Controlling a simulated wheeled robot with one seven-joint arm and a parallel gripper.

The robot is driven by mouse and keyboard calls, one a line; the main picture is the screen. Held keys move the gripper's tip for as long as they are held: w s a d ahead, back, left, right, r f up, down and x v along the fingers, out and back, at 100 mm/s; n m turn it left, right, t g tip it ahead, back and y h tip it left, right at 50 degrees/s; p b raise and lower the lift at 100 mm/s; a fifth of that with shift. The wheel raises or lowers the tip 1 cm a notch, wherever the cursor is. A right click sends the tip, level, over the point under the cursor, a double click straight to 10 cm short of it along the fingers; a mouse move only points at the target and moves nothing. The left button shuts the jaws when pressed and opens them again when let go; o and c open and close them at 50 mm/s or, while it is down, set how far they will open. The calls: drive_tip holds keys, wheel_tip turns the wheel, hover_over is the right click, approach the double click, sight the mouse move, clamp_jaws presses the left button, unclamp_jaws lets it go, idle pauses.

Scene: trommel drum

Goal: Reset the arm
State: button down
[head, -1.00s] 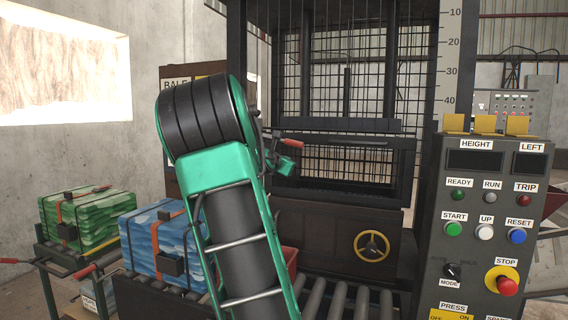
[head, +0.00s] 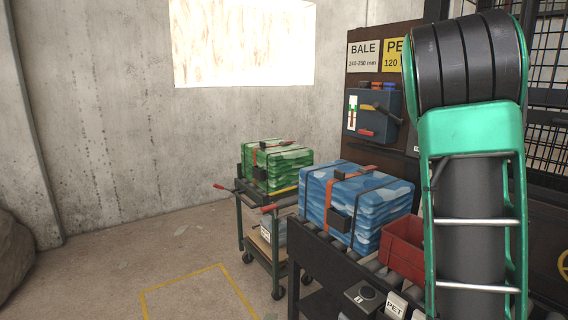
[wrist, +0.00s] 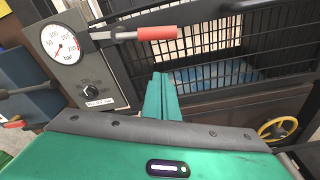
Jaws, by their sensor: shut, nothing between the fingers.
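My gripper (wrist: 161,97) shows in the wrist view, its green fingers together and empty. The fingers point toward the dark mesh gate of the press (wrist: 225,50). A lever with a red grip (wrist: 157,33) lies across the view beyond the fingertips. In the head view my arm stands raised at the right, with green and black links, and my gripper is hidden or out of frame there.
A blue bale (head: 372,207) and a red bin (head: 402,246) sit on the roller conveyor. A green bale (head: 290,158) rests on a cart (head: 250,226) to its left. A gauge box (wrist: 80,62) is left of the fingers. Yellow-marked floor (head: 200,290) at left is open.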

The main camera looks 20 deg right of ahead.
drive_tip(key=s+a+f+m+y, duration=0.25)
drive_tip(key=a+f+m, duration=0.2)
drive_tip(key=f, duration=0.25)
drive_tip(key=s+a+f+m+g+y, duration=0.1)
drive_tip(key=s+a+f+m+y, duration=0.2)
drive_tip(key=a+f, duration=0.35)
drive_tip(key=s+a+f+m+y, duration=0.2)
drive_tip(key=a+f+m+y, duration=0.25)
drive_tip(key=f, duration=0.25)
drive_tip(key=s+a+f+m+g+y, duration=0.2)
drive_tip(key=s+a+m, duration=0.3)
drive_tip(key=a, duration=0.9)
drive_tip(key=s+a+f+m+g+y, duration=0.1)
drive_tip(key=s+a+f+m+y, duration=0.2)
drive_tip(key=s+a, duration=0.9)
drive_tip(key=a+f+m, duration=0.1)
drive_tip(key=a+m, duration=0.1)
drive_tip(key=m, duration=0.1)
drive_tip(key=shift+s+a+f+g+y, duration=0.15)
drive_tip(key=shift+s+f+g+y, duration=0.05)
drive_tip(key=shift+f+g+y, duration=0.2)
